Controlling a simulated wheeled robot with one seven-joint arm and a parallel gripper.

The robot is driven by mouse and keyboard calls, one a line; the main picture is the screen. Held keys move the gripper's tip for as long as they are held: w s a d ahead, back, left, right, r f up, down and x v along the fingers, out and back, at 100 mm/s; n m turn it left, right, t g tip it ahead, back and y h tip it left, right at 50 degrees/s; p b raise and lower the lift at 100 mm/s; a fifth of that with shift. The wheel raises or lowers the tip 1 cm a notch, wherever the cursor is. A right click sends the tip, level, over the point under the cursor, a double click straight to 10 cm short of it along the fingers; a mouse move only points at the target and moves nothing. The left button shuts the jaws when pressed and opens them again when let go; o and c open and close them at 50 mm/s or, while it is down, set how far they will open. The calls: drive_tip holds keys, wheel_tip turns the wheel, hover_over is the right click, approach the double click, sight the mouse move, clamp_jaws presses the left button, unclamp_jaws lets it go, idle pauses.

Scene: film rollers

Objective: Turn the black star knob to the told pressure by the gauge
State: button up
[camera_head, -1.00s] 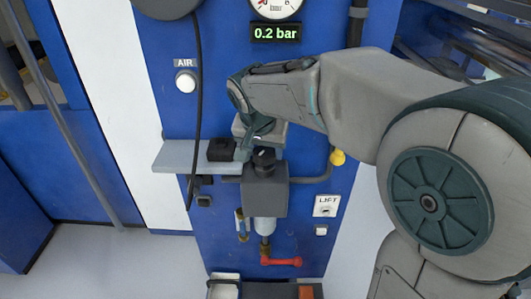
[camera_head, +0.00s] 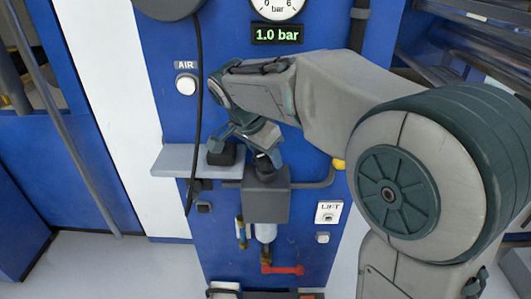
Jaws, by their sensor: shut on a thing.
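The black star knob (camera_head: 264,171) sits on top of the grey regulator block (camera_head: 266,203) on the blue panel. My gripper (camera_head: 270,157) reaches down to it from above, tilted, and is shut on it; the fingers and wrist hide much of the knob. The round pressure gauge (camera_head: 277,8) is cut off by the top edge, and its needle cannot be read. The digital display (camera_head: 277,34) below it reads 1.0 bar in green.
A grey shelf (camera_head: 178,160) with a dark block (camera_head: 226,153) is just left of the knob. A black cable (camera_head: 197,100) hangs nearby. A red lever (camera_head: 285,270) is below, a yellow knob (camera_head: 338,164) right, a white AIR button (camera_head: 186,85) upper left.

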drive_tip(key=shift+r, duration=0.1)
drive_tip(key=o, duration=0.7)
drive_tip(key=p+v, duration=0.2)
drive_tip(key=v, duration=1.1)
drive_tip(key=shift+r, duration=0.4)
drive_tip(key=shift+a, duration=0.15)
